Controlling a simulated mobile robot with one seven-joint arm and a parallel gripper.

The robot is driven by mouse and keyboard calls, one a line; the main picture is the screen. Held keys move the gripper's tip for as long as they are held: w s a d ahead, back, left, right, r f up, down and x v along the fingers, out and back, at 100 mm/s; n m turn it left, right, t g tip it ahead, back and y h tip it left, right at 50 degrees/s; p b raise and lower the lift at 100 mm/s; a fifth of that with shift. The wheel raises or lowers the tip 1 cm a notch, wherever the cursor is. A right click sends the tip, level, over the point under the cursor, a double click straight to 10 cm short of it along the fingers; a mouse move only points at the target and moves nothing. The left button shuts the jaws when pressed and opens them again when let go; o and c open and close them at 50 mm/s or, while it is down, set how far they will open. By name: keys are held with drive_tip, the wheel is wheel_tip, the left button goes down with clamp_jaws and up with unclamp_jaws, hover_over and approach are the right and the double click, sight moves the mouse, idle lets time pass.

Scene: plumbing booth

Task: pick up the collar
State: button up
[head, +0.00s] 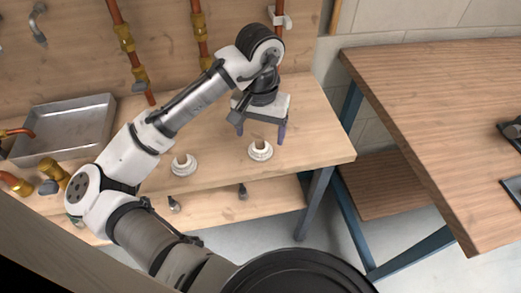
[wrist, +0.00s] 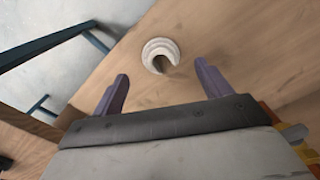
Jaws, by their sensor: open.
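Two white, round, stepped pieces that look like collars stand on the wooden workbench. The right collar (head: 260,151) is near the bench's right end, and the left one (head: 183,165) is farther left. My gripper (head: 260,131) is open and empty, fingers pointing down, just above and behind the right collar in the head view. In the wrist view one collar (wrist: 158,48) with a dark central opening lies just beyond my two purple fingertips (wrist: 161,70), roughly centred between them and apart from both. The exact height gap cannot be told.
The workbench (head: 318,120) is bare around the right collar, with its edge close by. A metal tray (head: 62,130) and brass-and-copper fittings (head: 55,172) are at the left. Copper pipes (head: 125,40) run up the back board. A second table (head: 430,100) stands right, across a gap.

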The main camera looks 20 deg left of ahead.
drive_tip(key=shift+w+f+p, duration=0.1)
drive_tip(key=shift+f+p, duration=0.2)
drive_tip(key=shift+f, duration=2.35)
drive_tip(key=c, duration=1)
